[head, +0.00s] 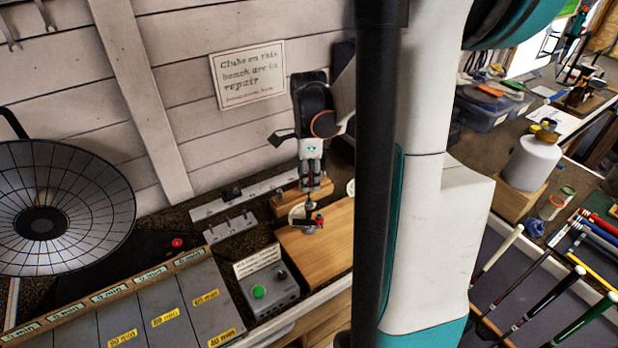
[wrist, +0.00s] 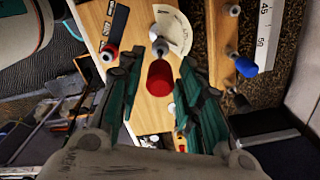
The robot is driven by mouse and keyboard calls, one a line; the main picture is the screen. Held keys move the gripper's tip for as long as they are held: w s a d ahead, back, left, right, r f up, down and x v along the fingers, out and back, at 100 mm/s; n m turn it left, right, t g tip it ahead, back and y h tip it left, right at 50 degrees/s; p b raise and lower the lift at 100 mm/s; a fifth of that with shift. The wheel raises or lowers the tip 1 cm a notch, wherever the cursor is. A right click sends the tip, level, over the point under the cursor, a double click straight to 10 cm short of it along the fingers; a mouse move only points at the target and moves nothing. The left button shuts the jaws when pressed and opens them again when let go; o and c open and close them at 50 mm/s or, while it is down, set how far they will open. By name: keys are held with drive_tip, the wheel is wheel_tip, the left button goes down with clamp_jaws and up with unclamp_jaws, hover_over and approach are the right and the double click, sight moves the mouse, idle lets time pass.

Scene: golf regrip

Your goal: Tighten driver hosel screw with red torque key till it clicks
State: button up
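My gripper (head: 310,184) points down over the wooden board (head: 320,250) on the bench; it also shows in the wrist view (wrist: 160,64). Its dark green fingers stand apart. Between them is a red cylinder (wrist: 160,78) with a grey tip, which looks like the torque key handle. Wood shows on both sides of it, so the fingers do not appear to press on it. A small red part (head: 319,221) shows just under my gripper in the head view. A second, red-capped knob (wrist: 109,53) lies left of the fingers. I cannot make out the driver hosel screw.
A white dial plate (wrist: 181,30) and a blue-ended part (wrist: 246,67) are nearby. A grey box with a green button (head: 268,290) stands left of the board. Clubs (head: 550,300) lie at right. Bare board shows in front.

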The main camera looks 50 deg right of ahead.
drive_tip(key=n, duration=0.6)
drive_tip(key=shift+n+b, duration=0.4)
clamp_jaws()
drive_tip(key=m, duration=0.4)
drive_tip(key=shift+b, duration=0.3)
drive_tip(key=shift+m, duration=0.9)
drive_tip(key=m, duration=0.3)
drive_tip(key=shift+m+b, duration=0.35)
drive_tip(key=shift+m, duration=0.95)
